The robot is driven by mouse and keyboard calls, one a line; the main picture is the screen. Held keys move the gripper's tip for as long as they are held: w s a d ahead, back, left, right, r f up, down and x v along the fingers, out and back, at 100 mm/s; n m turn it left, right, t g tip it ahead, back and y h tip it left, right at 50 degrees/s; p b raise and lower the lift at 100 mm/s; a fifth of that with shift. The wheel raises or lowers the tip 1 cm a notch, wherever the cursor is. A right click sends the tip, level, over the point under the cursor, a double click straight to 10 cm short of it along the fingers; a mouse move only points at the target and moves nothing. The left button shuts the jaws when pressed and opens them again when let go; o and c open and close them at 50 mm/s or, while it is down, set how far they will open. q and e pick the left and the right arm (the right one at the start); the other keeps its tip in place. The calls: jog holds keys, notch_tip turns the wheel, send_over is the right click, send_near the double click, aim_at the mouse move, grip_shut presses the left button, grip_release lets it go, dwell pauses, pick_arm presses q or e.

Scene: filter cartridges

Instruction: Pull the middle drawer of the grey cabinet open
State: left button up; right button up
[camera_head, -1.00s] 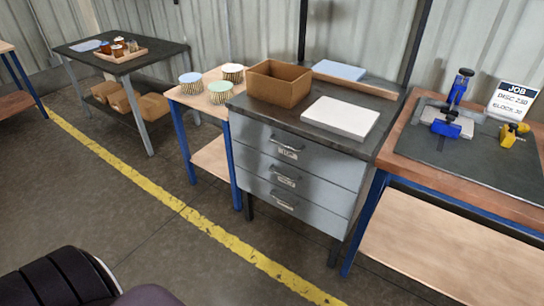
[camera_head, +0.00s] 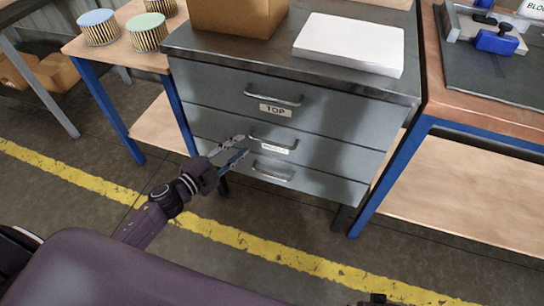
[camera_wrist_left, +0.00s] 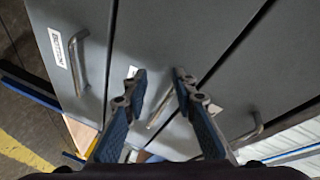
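The grey cabinet (camera_head: 222,105) has three drawers, all closed. The middle drawer (camera_head: 335,152) has a bar handle (camera_head: 272,143) with a white label under it. My left gripper (camera_head: 246,145) is open and empty, its fingertips just left of that handle in the head view. In the left wrist view, my left gripper (camera_wrist_left: 159,76) is open in front of the middle drawer, and the middle handle (camera_wrist_left: 160,108) shows between the fingers, apparently not gripped. A small dark piece at the head view's bottom edge may be my right gripper (camera_head: 378,300); its state is unclear.
The top handle (camera_head: 274,98) and bottom handle (camera_head: 272,173) sit close above and below. A cardboard box (camera_head: 235,14) and a white slab (camera_head: 350,43) lie on the cabinet top. Wooden-topped benches flank the cabinet. The floor in front, with its yellow line (camera_head: 240,239), is clear.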

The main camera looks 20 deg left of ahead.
aim_at(272, 144)
pick_arm(q)
jog(key=d+r+m+g+h, duration=0.1)
jog(key=m, duration=0.1)
jog(key=s+d+r+m+g+h, duration=0.1)
jog(key=m+h, duration=0.1)
jog(key=m, duration=0.1)
jog(key=d+r+m+g+h, duration=0.1)
jog(key=m+h, duration=0.1)
jog(key=shift+s+d+r+m, duration=0.15)
jog(key=shift+s+d+m, duration=0.15)
jog(key=shift+s+m, duration=0.1)
jog(key=shift+m+g+h, duration=0.5)
jog(key=shift+m+g, duration=0.1)
jog(key=shift+g, duration=0.1)
jog(key=x, duration=0.5)
jog(key=b+x, duration=0.1)
jog(key=x, duration=0.1)
jog(key=shift+d, duration=0.55)
pick_arm(e)
jog(key=r, duration=0.2)
jog(key=w+r, duration=0.1)
jog(key=shift+a+r, duration=0.1)
jog(key=shift+r, duration=0.25)
pick_arm(q)
jog(key=shift+c, duration=0.5)
grip_shut()
